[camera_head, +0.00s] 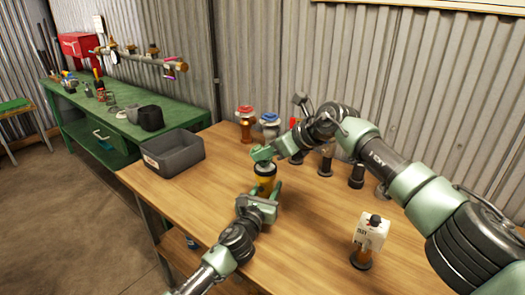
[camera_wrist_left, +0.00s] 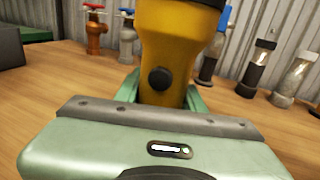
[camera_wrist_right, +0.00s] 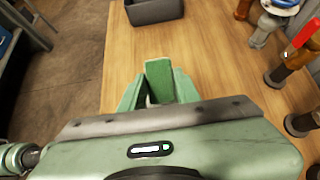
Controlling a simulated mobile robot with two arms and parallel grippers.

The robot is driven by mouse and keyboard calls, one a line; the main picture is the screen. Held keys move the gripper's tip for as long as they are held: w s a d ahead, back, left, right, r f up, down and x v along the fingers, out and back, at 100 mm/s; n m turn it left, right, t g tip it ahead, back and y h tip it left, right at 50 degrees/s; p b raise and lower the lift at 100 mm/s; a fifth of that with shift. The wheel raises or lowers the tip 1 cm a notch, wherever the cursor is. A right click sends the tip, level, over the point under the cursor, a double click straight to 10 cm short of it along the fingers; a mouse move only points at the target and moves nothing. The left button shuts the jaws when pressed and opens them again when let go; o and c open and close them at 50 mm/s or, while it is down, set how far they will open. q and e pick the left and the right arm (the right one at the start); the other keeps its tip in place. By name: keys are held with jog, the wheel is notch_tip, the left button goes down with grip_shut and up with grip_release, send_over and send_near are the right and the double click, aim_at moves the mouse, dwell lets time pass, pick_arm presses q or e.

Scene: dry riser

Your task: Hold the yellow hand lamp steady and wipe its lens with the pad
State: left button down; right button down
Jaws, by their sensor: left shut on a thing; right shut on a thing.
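The yellow hand lamp (camera_head: 265,183) stands upright over the wooden table, its dark head at the top. Its yellow body with a round black button fills the middle of the left wrist view (camera_wrist_left: 165,50). My left gripper (camera_head: 262,199) is shut around the lamp's lower body. My right gripper (camera_head: 268,153) is just above the lamp's head, reaching in from the right. It is shut on a green block (camera_wrist_right: 158,76), which looks like the pad. The lens is hidden under the right gripper, and I cannot tell whether the pad touches it.
A dark grey bin (camera_head: 175,154) stands at the table's left edge. Valve fittings with red (camera_head: 246,122) and blue (camera_head: 270,124) handles stand along the back, with black-based pieces near my right arm. A white box-topped item (camera_head: 371,232) stands front right.

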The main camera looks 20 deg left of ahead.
jog(key=shift+s+d+f, duration=0.1)
jog(key=shift+s+d, duration=0.1)
jog(key=shift+d, duration=0.35)
jog(key=shift+r, duration=2.1)
jog(key=d, duration=0.8)
pick_arm(q)
jog(key=c, duration=0.8)
grip_release()
